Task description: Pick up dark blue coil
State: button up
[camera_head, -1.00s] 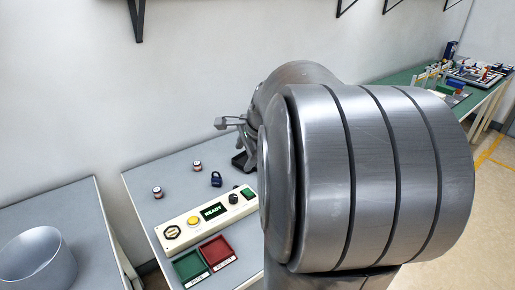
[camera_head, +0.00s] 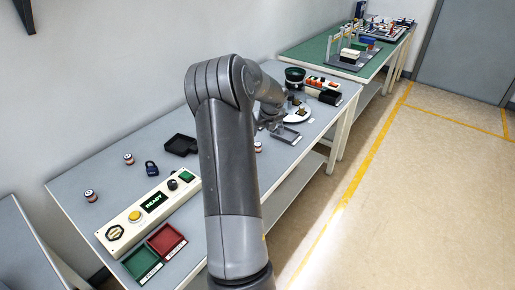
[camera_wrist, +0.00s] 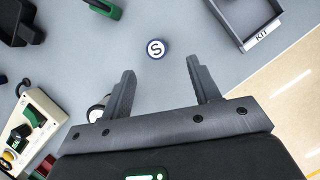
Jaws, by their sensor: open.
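A round coil (camera_wrist: 157,48) with a dark blue rim and a white top marked with an S lies on the grey table in the wrist view. My gripper (camera_wrist: 161,67) is open and empty, with its two fingers apart and the coil just beyond the fingertips, roughly between their lines. Another round white-topped piece (camera_wrist: 97,110) is partly hidden behind the left finger. In the head view my gripper is over the right part of the table, largely hidden by my arm, and I cannot make out the dark blue coil there.
A grey KIT tray (camera_wrist: 238,38) lies at upper right in the wrist view, near the table edge. Grey table between is clear.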

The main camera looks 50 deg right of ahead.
aim_at(259, 143)
jog(key=x, duration=0.5)
jog(key=shift+f, duration=0.2)
jog(key=x, duration=0.3)
jog(key=a+x, duration=0.1)
jog(key=x, duration=0.1)
jog(key=shift+w+f, duration=0.1)
jog(key=shift+f, duration=0.05)
jog(key=shift+c, duration=0.2)
jog(key=c, duration=1)
